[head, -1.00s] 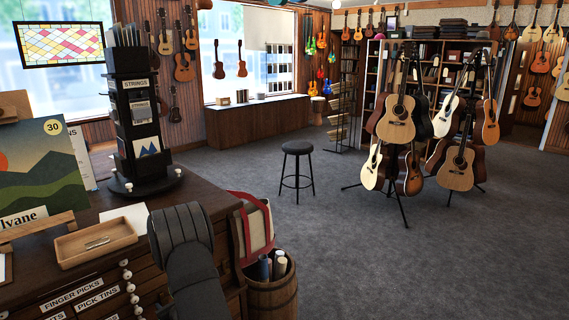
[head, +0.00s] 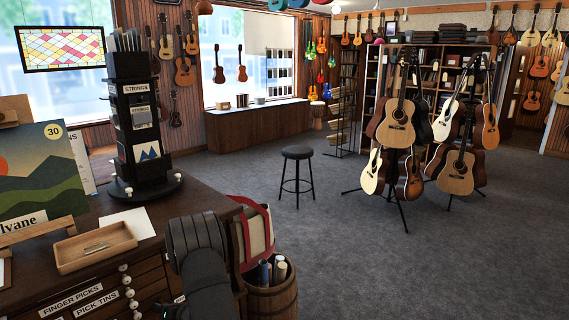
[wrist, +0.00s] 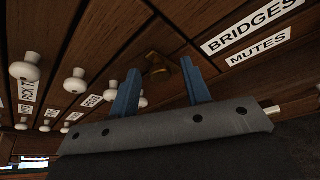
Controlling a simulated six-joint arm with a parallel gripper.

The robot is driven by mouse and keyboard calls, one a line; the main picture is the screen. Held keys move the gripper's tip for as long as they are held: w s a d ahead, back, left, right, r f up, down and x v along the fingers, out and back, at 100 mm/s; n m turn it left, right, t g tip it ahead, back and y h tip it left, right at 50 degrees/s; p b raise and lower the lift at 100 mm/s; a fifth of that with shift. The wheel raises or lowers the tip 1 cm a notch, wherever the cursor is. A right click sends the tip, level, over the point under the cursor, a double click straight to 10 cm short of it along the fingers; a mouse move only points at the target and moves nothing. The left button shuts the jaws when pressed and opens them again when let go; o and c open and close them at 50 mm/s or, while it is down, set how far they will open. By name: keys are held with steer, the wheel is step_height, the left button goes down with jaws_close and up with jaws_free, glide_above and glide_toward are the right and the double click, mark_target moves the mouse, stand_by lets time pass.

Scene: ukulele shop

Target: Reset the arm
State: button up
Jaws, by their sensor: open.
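My gripper (wrist: 160,90) shows in the wrist view with its two blue fingers spread apart and nothing between them. It faces the wooden drawer fronts of the cabinet, with white knobs (wrist: 76,84) to its left and the label "BRIDGES" (wrist: 250,27) at upper right. I cannot tell how far the fingertips are from the wood. In the head view only my dark arm shows, at the bottom beside the cabinet's right end; the gripper itself is hidden there.
The cabinet top (head: 190,208) holds a wooden tray (head: 95,247), a string rack (head: 136,115) and a picture board (head: 40,175). A bag (head: 254,232) and a barrel (head: 271,292) stand close to my arm. A stool (head: 297,172) and guitar stand (head: 405,215) are farther off on open carpet.

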steer(key=m+y, duration=0.1)
steer(key=m, duration=0.1)
steer(key=m+y, duration=0.1)
steer(key=m, duration=0.2)
steer(key=m+g+y, duration=0.1)
steer(key=m+y, duration=0.1)
steer(key=m, duration=0.1)
steer(key=shift+w+d+f, duration=0.1)
steer(key=shift+f, duration=0.15)
stand_by(0.5)
steer(key=n+h, duration=0.2)
steer(key=n, duration=0.1)
steer(key=n+h, duration=0.1)
steer(key=n, duration=0.3)
steer(key=shift+r+t+h, duration=0.2)
steer(key=shift+t+h, duration=0.2)
stand_by(0.3)
steer(key=shift+n, duration=0.3)
stand_by(0.4)
